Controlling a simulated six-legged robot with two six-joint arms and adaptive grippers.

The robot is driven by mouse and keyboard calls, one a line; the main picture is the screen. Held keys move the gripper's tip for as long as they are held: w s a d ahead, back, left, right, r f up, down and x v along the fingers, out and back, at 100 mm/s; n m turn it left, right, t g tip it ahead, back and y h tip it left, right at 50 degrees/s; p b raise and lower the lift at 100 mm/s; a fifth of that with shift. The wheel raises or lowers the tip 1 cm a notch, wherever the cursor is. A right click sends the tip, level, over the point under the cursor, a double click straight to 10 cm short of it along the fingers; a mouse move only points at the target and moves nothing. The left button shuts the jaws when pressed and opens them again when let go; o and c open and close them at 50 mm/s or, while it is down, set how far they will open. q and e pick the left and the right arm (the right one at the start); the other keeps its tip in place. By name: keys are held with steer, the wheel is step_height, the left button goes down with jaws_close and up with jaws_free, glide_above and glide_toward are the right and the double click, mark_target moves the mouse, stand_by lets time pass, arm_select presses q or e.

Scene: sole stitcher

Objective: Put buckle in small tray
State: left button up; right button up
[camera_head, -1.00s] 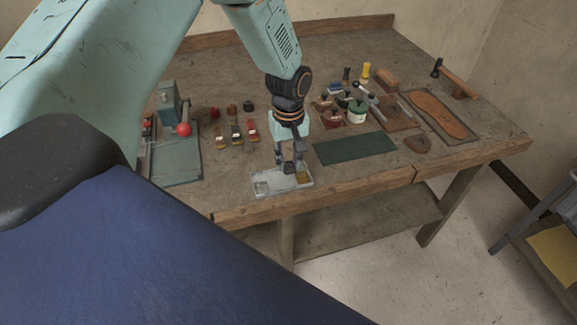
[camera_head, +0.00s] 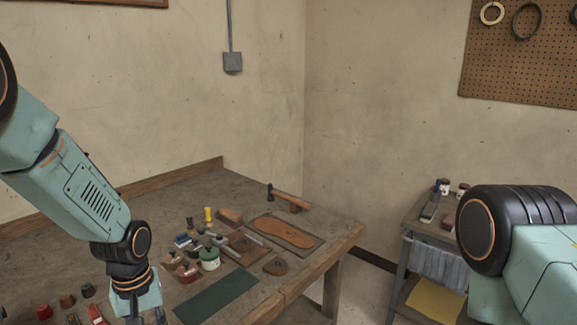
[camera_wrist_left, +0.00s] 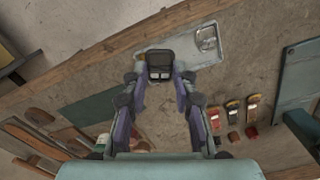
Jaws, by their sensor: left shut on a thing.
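My left gripper (camera_wrist_left: 160,82) is shut on a dark squarish piece, which looks like the buckle (camera_wrist_left: 158,58), with two small pale patches at its lower edge. The small pale tray (camera_wrist_left: 193,58) lies on the bench behind and to the right of the piece in the left wrist view, partly covered by it. I cannot tell the height of the piece over the tray. In the head view my left gripper (camera_head: 146,318) is cut off at the bottom edge, and the tray is out of frame. My right arm shows at the right, its gripper outside the picture.
A green mat (camera_head: 215,298) lies on the bench (camera_head: 150,215), with jars, tools and a sole board (camera_head: 284,232) beyond. Several colored small items (camera_wrist_left: 232,112) lie near the tray. A side cart (camera_head: 428,262) stands at the right.

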arm_select(q)
steer(key=s+d+f+m+b, duration=0.4)
steer(key=d+b, duration=0.5)
steer(key=b, duration=0.4)
steer(key=shift+s+f+m, duration=0.4)
steer(key=shift+f+m, duration=0.4)
steer(key=shift+f, duration=0.15)
steer(key=shift+d, duration=0.1)
